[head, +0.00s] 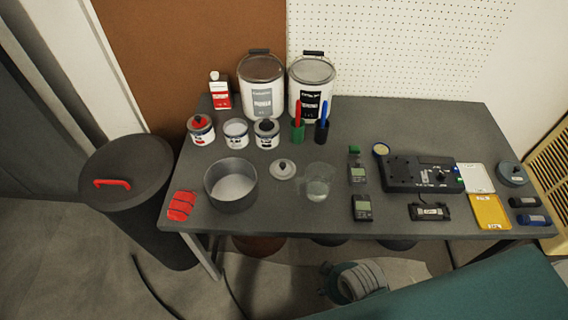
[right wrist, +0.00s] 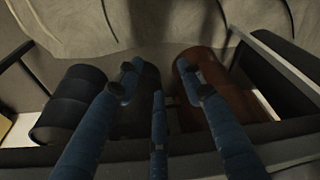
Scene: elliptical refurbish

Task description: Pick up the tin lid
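A small round grey lid with a dark knob (head: 283,169) lies flat on the dark grey table (head: 410,222), between the wide grey pot (head: 231,186) and a clear beaker (head: 318,182). Behind it stand a small open tin (head: 236,133), a tin with a black knobbed lid (head: 267,134) and a tin with a red-topped lid (head: 201,130). My right gripper (right wrist: 158,82) shows only in the right wrist view; its blue fingers are spread with nothing between them, apart from the lid. My left gripper is in neither view.
Large paint cans (head: 261,87) stand at the back. Meters and a black device (head: 420,175) fill the right. A black bin (head: 127,185) stands left. Dark and brown rounded containers (right wrist: 207,88) lie beyond the right fingers.

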